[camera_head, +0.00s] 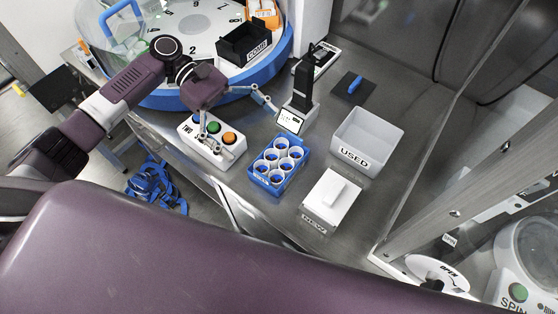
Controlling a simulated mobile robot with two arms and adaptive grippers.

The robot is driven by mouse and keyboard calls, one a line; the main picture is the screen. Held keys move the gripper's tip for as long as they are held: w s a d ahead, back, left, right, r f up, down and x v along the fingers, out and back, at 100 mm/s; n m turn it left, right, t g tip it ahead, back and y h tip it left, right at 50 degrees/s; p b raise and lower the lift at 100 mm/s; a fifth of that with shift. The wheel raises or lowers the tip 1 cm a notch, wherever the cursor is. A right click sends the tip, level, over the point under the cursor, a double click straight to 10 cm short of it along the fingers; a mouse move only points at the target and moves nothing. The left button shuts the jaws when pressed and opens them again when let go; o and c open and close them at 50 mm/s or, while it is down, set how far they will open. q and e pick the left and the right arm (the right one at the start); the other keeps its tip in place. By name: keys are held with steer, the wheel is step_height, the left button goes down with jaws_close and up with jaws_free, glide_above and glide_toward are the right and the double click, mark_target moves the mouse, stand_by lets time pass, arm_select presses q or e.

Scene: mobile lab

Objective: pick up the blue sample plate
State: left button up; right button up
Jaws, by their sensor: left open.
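A blue sample plate (275,178) with several round white-rimmed wells stands on the grey metal bench, near its front edge. My left gripper (239,122) reaches in from the left. Its two fingers are spread wide and nothing is between them. It is behind and to the left of the plate, apart from it. One finger is over the button box, the other near the black upright device. My right gripper is not in view.
A white box with coloured buttons (199,142) stands left of the plate. A black device on a white base (303,90) stands behind it. To the right are an open bin labelled USED (381,135) and a white lidded box (322,204). A large round turntable (178,98) is at back left.

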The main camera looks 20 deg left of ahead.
mark_target(291, 166)
arm_select(q)
steer(key=x, duration=0.6)
steer(key=shift+p, duration=0.4)
steer(key=shift+r, duration=0.1)
steer(key=c, duration=0.9)
steer(key=shift+c, duration=0.2)
